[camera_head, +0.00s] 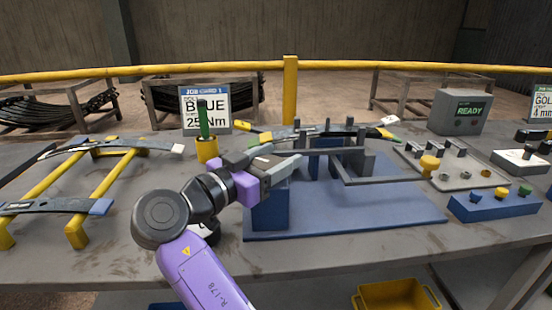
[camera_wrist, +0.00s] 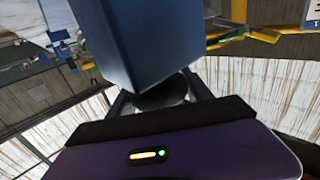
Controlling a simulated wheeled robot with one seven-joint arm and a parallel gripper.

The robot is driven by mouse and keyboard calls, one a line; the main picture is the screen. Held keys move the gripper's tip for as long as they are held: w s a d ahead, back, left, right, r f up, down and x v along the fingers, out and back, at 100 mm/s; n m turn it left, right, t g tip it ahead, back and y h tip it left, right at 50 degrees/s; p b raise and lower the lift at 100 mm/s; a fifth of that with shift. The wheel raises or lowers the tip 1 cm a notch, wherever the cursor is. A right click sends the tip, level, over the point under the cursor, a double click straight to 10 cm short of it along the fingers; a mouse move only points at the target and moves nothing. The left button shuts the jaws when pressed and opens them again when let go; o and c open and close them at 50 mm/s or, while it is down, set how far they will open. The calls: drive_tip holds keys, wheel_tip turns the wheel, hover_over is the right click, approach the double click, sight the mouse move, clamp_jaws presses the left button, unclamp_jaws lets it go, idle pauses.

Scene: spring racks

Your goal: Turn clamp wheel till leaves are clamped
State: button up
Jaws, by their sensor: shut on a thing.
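The clamp fixture has a blue base plate (camera_head: 400,212) with grey and blue uprights near the middle of the bench. Dark spring leaves (camera_head: 335,131) lie across the uprights; whether they are pressed tight cannot be told. My gripper (camera_head: 292,163) is at the fixture's left end, just above a blue block (camera_head: 270,212). In the wrist view the fingers close around a dark round part (camera_wrist: 165,93) beside the blue block (camera_wrist: 150,40). This part appears to be the clamp wheel, mostly hidden by the block and my gripper. In the head view my gripper hides the wheel.
A yellow rack (camera_head: 98,180) with leaves stands at the left. A job card (camera_head: 206,100) and a yellow holder (camera_head: 207,150) stand behind my gripper. A grey tray (camera_head: 455,170), a blue block with knobs (camera_head: 490,207) and a READY box (camera_head: 460,112) are at the right.

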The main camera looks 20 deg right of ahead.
drive_tip(key=o, duration=1.4)
drive_tip(key=shift+c, duration=0.2)
drive_tip(key=v, duration=0.7)
drive_tip(key=shift+s+a, duration=0.15)
drive_tip(key=shift+a, duration=0.2)
